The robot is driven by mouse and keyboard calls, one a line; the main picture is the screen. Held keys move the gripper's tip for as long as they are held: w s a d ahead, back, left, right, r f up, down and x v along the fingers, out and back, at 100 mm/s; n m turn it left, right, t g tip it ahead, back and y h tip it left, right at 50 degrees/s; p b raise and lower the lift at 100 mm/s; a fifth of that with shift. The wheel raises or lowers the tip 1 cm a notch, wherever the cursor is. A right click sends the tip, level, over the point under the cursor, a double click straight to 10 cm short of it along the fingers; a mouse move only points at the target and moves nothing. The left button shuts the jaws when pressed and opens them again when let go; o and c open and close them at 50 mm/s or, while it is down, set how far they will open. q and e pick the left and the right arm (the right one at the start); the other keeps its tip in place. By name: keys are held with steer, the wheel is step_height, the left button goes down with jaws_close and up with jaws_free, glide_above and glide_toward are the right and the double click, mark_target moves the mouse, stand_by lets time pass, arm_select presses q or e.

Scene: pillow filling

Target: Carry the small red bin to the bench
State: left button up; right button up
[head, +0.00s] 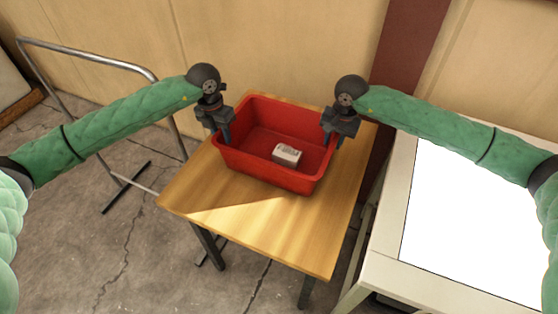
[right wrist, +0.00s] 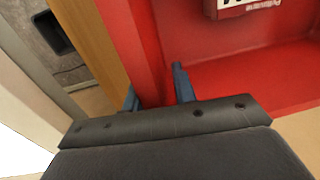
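The small red bin (head: 265,168) stands upright on the wooden table. A small white box with printing (head: 287,154) lies inside it; part of a box with print (right wrist: 245,6) shows in the right wrist view. My left gripper (head: 226,136) is at the bin's left rim; its finger gap is not clear. My right gripper (head: 334,138) is at the right rim. In the right wrist view its fingers (right wrist: 156,92) stand on either side of the bin's wall (right wrist: 136,45), with a small gap on the inner side, so it looks open around the wall.
The wooden table (head: 270,220) has bare room in front of the bin. A white-topped bench (head: 380,268) stands close by on the right, its top clear. A metal rail frame (head: 90,55) stands on the floor at left. A wall is behind.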

arm_select(q)
steer(key=shift+o, duration=1.1)
steer(key=shift+r, duration=0.1)
arm_select(e)
steer(key=shift+o, duration=1.1)
arm_select(q)
steer(key=shift+a, duration=0.1)
arm_select(e)
steer(key=shift+d, duration=0.1)
arm_select(q)
steer(key=shift+a+r, duration=0.1)
steer(key=shift+r, duration=0.05)
arm_select(e)
steer(key=shift+d, duration=0.1)
arm_select(q)
step_height(320, 180, up, 12)
steer(key=shift+w+a+f, duration=0.2)
steer(key=shift+w+a, duration=0.1)
steer(key=shift+a, duration=0.1)
arm_select(e)
steer(key=r, duration=0.8)
steer(key=d+r, duration=0.1)
steer(key=r, duration=0.3)
steer(key=shift+s, duration=0.2)
arm_select(q)
steer(key=shift+r, duration=0.1)
